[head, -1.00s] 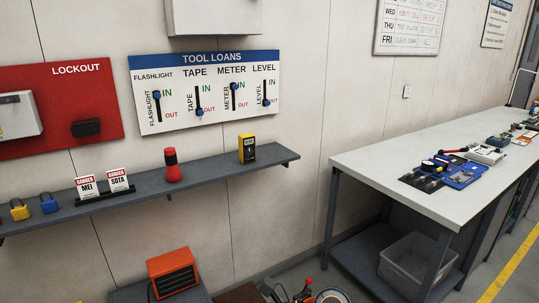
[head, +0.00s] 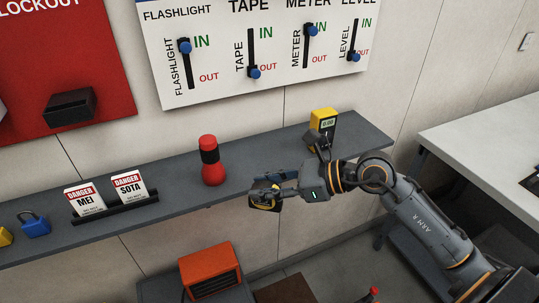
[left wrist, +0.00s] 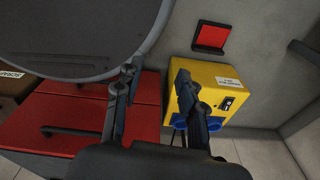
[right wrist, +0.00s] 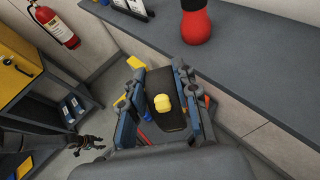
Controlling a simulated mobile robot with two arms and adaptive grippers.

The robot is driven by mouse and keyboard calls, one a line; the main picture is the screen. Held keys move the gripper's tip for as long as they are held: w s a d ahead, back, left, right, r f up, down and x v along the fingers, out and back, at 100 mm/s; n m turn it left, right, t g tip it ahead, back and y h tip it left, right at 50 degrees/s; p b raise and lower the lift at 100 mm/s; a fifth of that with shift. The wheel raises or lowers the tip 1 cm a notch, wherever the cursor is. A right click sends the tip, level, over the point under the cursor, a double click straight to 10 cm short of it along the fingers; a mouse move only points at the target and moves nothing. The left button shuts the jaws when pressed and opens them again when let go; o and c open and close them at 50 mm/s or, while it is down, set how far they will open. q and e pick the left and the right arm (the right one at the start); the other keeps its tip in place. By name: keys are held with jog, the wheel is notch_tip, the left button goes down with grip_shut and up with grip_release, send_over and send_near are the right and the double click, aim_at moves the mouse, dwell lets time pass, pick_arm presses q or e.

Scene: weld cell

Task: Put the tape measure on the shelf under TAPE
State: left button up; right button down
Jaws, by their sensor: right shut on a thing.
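The tape measure (head: 264,198), black and yellow, is held in my right gripper (head: 275,193), in front of the shelf's front edge and right of the red flashlight. In the right wrist view the tape measure (right wrist: 167,112) sits between the two fingers. The grey wall shelf (head: 265,165) has a bare stretch between the flashlight (head: 211,162) and the yellow meter (head: 323,122). The TAPE label (head: 249,5) is on the board above that stretch. My left gripper (left wrist: 155,82) shows in the left wrist view, its fingers apart with nothing between them.
The TAPE slider knob (head: 254,72) is down at OUT. Danger tags (head: 130,187) and padlocks (head: 34,224) occupy the shelf's left part. An orange heater (head: 210,270) stands below. In the left wrist view a yellow box (left wrist: 215,78) is behind the fingers.

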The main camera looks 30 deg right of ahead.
notch_tip(320, 180, up, 11)
jog(key=w+d+m+t+h+p, duration=0.1)
jog(key=w+d, duration=0.1)
jog(key=shift+m, duration=0.3)
jog(key=w+d+f+p, duration=0.1)
jog(key=w+d+f, duration=0.1)
jog(key=w+f, duration=0.1)
jog(key=w+d+f+p, duration=0.2)
jog(key=w+f, duration=0.1)
jog(key=w, duration=0.2)
jog(key=w+d+f+p, duration=0.2)
jog(key=w+d+f, duration=0.1)
jog(key=w, duration=0.1)
jog(key=shift+w+f, duration=0.35)
jog(key=shift+w+f+p, duration=0.15)
jog(key=shift+f+p, duration=0.2)
jog(key=shift+p, duration=0.1)
notch_tip(320, 180, down, 2)
jog(key=shift+f+p, duration=0.15)
jog(key=shift+p, duration=0.4)
jog(key=shift+f, duration=0.2)
pick_arm(q)
notch_tip(320, 180, up, 8)
jog(key=s, duration=0.1)
jog(key=shift+s+r, duration=0.15)
jog(key=shift+s, duration=0.1)
pick_arm(e)
jog(key=shift+f, duration=0.1)
